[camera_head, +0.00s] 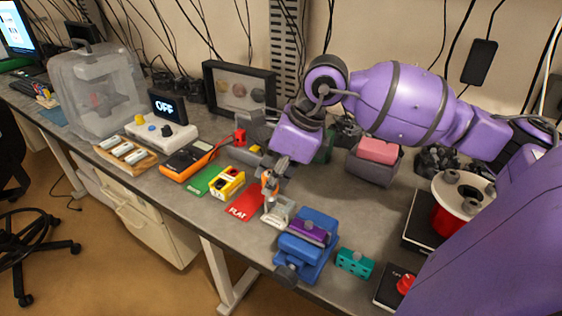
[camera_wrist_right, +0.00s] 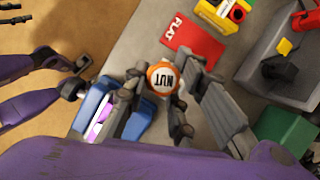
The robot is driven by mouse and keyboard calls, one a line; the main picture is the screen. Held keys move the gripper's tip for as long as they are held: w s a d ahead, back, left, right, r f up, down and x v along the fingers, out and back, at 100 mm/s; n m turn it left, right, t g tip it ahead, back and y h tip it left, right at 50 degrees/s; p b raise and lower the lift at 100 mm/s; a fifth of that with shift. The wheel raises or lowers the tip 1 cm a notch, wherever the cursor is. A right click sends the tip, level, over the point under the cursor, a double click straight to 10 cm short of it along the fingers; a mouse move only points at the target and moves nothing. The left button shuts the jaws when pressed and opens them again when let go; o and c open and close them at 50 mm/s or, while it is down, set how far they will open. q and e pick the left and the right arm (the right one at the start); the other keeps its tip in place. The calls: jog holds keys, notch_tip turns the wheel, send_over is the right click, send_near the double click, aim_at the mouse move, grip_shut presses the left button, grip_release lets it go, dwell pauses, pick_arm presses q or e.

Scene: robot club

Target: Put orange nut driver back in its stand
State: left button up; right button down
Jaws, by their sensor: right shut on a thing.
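The orange nut driver (camera_head: 268,181) is upright between the fingers of my right gripper (camera_head: 271,187). In the right wrist view its round end (camera_wrist_right: 163,78) shows an orange rim and a white cap reading NUT. The right gripper (camera_wrist_right: 158,92) is shut on it, with a finger on each side. A small pale grey stand (camera_head: 282,212) is on the bench right below the gripper. The driver's lower end is hard to make out, so I cannot tell whether it is in the stand or above it.
A red FLAT card (camera_head: 241,207) lies left of the stand. A blue vise (camera_head: 312,256) with a purple block (camera_head: 308,231) stands close in front, and a teal block (camera_head: 354,263) is right of it. A yellow device (camera_head: 227,183) and an orange multimeter (camera_head: 187,160) are farther left.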

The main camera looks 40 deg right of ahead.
pick_arm(q)
jog(key=shift+s+d+f+b, duration=0.1)
jog(key=shift+s+f+b, duration=0.05)
jog(key=shift+f+b, duration=0.4)
jog(key=shift+s+d+f+b, duration=0.1)
jog(key=shift+f+b, duration=0.35)
jog(key=shift+f, duration=0.2)
pick_arm(e)
jog(key=d+f+m, duration=0.1)
jog(key=m, duration=0.1)
jog(key=w+d+f+m+t+h, duration=0.1)
jog(key=d+m, duration=0.1)
jog(key=m, duration=0.1)
jog(key=shift+d+f+h, duration=0.15)
jog(key=shift+f+h, duration=0.15)
jog(key=shift+f, duration=0.1)
pick_arm(q)
jog(key=shift+s+a+f, duration=0.1)
jog(key=shift+s+f, duration=0.15)
jog(key=shift+s, duration=0.2)
jog(key=shift+f, duration=0.15)
pick_arm(e)
jog(key=shift+f, duration=0.1)
pick_arm(q)
jog(key=shift+w, duration=0.1)
